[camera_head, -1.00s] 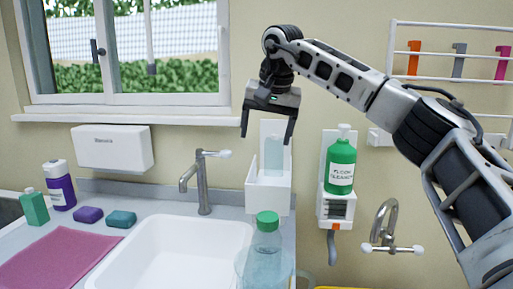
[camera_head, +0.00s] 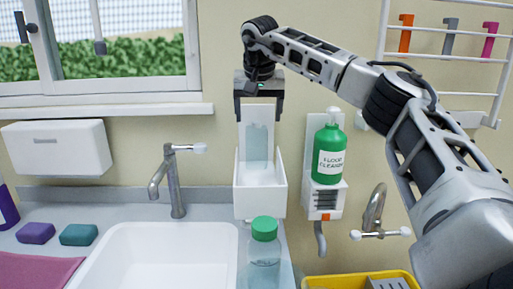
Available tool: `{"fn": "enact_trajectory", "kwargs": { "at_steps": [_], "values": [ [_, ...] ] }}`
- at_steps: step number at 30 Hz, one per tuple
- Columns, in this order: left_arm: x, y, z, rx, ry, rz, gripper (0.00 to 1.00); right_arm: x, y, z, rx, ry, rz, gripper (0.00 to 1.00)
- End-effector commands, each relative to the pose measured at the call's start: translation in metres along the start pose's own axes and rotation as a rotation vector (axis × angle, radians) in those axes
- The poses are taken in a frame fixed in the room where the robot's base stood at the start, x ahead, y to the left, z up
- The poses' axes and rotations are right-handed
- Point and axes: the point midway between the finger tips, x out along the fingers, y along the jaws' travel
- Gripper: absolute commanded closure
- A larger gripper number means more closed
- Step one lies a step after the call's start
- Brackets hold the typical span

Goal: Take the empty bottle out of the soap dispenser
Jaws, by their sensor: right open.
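The soap dispenser (camera_head: 260,198) is a white wall holder with a tall back plate and an open-topped box at its base. A pale blue-grey translucent patch (camera_head: 257,146) shows on its back plate; I cannot tell what it is. A clear, empty-looking bottle with a green cap (camera_head: 264,258) stands upright on the counter by the sink, below and in front of the dispenser. My right gripper (camera_head: 259,118) is open and empty, pointing down at the top of the dispenser's back plate, one finger on each side. I cannot tell whether it touches. My left gripper is out of view.
A green labelled cleaner bottle (camera_head: 329,152) sits in a second wall holder to the right. A tap (camera_head: 176,185) rises behind the sink (camera_head: 160,255). Two sponges (camera_head: 78,235) lie at left. A yellow crate (camera_head: 325,281) is at bottom right.

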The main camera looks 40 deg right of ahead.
Motion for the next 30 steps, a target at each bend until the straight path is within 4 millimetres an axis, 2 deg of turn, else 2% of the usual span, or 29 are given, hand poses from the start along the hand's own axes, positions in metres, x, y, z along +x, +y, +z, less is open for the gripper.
{"fn": "enact_trajectory", "kwargs": {
  "at_steps": [5, 12, 21, 22, 28, 30],
  "values": [
    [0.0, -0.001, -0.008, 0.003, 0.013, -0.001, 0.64, 0.013, -0.001, -0.001, 0.001, -0.002, 0.001, 0.22],
    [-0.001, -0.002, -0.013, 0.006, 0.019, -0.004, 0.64, 0.048, -0.003, -0.001, 0.001, -0.002, 0.001, 0.22],
    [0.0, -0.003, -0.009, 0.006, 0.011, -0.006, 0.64, 0.055, -0.003, -0.001, 0.002, 0.0, -0.001, 0.22],
    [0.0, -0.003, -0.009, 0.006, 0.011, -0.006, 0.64, 0.055, -0.003, -0.001, 0.002, 0.0, -0.001, 0.25],
    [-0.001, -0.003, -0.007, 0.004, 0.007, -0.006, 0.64, 0.055, -0.003, -0.001, 0.002, 0.0, -0.001, 0.8],
    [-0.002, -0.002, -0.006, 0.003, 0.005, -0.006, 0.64, 0.055, -0.003, -0.001, 0.002, 0.0, -0.002, 0.81]
  ]
}}
